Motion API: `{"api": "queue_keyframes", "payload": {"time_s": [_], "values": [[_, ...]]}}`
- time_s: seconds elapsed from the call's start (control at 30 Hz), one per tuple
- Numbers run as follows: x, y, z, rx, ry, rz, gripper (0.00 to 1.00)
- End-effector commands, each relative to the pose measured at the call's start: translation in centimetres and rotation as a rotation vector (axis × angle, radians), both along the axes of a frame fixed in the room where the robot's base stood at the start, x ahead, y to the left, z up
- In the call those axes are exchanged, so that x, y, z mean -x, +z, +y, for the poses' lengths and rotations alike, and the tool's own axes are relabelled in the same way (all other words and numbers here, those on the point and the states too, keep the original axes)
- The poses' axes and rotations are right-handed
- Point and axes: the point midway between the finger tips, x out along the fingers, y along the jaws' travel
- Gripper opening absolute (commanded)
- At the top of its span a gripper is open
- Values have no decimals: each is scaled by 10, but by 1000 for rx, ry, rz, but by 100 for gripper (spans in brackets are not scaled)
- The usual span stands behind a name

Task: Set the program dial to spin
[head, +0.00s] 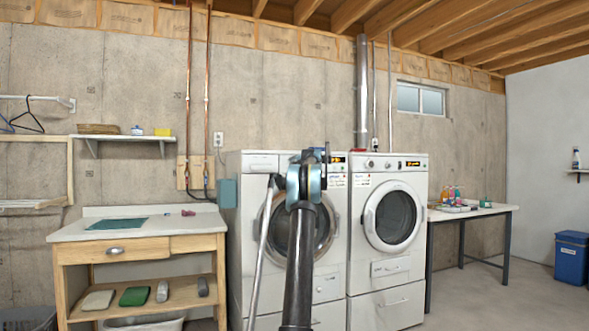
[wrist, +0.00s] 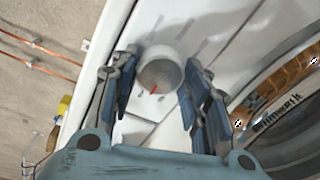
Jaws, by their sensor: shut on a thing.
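The program dial (wrist: 158,76) is a round light-grey knob on the white control panel of the left front-loading machine (head: 245,215). A red mark shows on its face, toward the bottom of the wrist view. My gripper (wrist: 161,64) has one finger on each side of the dial and is shut on it. In the head view my gripper (head: 313,157) is at the top front of the left machine and hides the dial. I cannot read any program labels around the dial.
The second machine (head: 391,260) stands close on the right, with a lit orange display. A wooden workbench (head: 140,252) is at the left, and a table (head: 480,213) with bottles is at the right. Copper pipes (wrist: 40,50) run along the wall.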

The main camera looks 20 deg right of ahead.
Motion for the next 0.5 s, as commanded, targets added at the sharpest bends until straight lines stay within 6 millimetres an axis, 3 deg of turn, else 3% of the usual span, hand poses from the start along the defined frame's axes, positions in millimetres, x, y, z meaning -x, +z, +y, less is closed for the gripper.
{"api": "queue_keyframes", "payload": {"time_s": [0.17,0.2,0.3,0.5], "values": [[-1,-1,1,1,2,1,19],[-1,-1,1,2,2,1,45],[-1,-1,1,2,1,0,63],[0,0,0,2,1,0,63]]}}
